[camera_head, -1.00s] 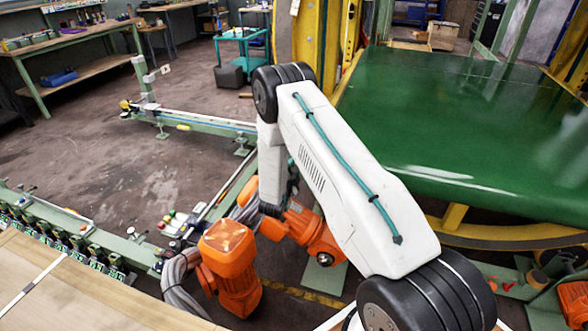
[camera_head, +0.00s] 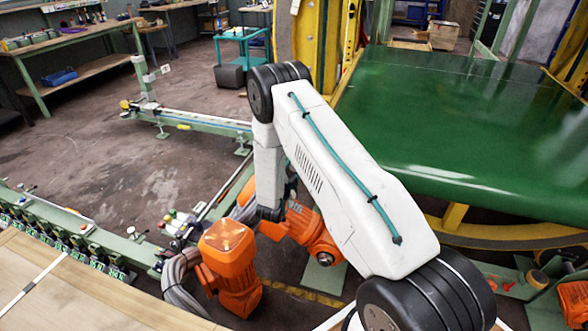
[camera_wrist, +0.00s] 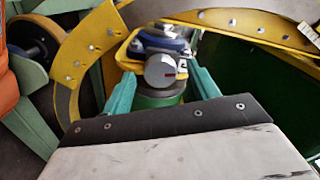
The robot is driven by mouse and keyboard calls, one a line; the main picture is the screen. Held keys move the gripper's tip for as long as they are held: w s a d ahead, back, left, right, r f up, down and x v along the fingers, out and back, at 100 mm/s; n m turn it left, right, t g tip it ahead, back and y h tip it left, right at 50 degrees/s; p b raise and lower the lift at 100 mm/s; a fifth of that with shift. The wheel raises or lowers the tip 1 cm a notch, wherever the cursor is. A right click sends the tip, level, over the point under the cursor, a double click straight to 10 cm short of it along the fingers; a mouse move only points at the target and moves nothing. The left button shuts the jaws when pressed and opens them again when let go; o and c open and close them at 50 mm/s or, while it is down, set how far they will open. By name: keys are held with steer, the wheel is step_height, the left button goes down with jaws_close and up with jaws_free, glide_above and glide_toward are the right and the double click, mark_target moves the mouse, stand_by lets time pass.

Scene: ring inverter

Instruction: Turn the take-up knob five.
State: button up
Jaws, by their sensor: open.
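My gripper (camera_wrist: 160,76) is open, with one teal finger on each side of the knob. I see no clear contact between the fingers and the knob. No number five is readable on it, so I cannot tell from a label which knob it is. In the head view, my gripper and the knob are not visible; my white arm fills the middle.
Yellow curved frame parts (camera_wrist: 230,17) with bolts surround the knob. An orange machine (camera_head: 230,265) with grey cables stands beside my arm. A large green panel (camera_head: 460,120) lies to the right. Open floor (camera_head: 90,150) is at the left.

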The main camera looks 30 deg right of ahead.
steer(key=v, duration=0.5)
steer(key=shift+s+a, duration=0.25)
steer(key=shift+a, duration=0.05)
steer(key=shift+f, duration=0.1)
